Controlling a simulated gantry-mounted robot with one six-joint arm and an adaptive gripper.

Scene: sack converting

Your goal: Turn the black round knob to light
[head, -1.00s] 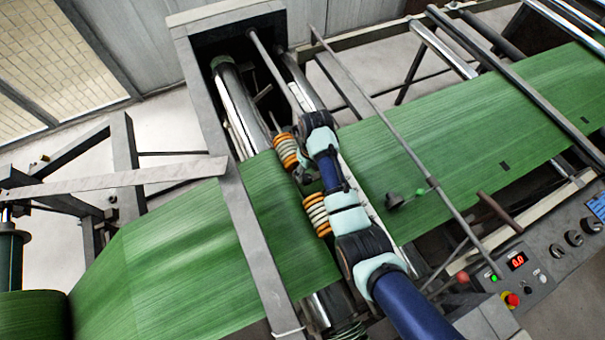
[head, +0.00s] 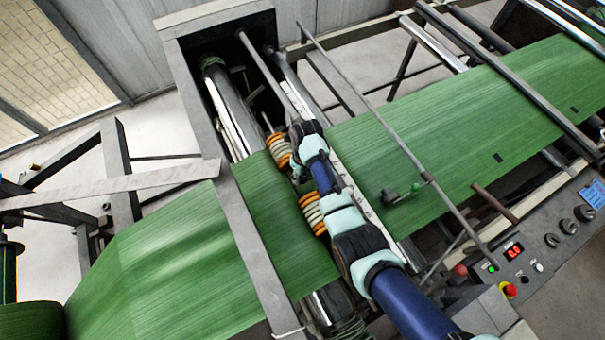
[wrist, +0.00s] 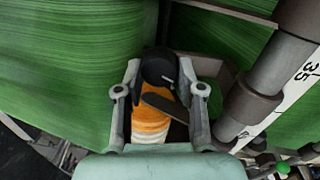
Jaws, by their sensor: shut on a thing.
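The black round knob (wrist: 157,66) shows in the wrist view with a pale mark on its side, above an orange and cream coil spring (wrist: 150,125). My gripper (wrist: 159,82) is shut on it, with one grey finger at its left and one at its right. In the head view my arm reaches over the green web, and its end is by two orange and cream springs (head: 313,213). The knob and fingertips are hidden behind the arm there.
Green woven web (head: 440,150) runs under the arm. A long grey rod (head: 375,110) crosses to the arm's right. A grey beam (head: 245,235) stands left of it. A control panel (head: 535,262) with dark knobs, a red display and a red button is at lower right.

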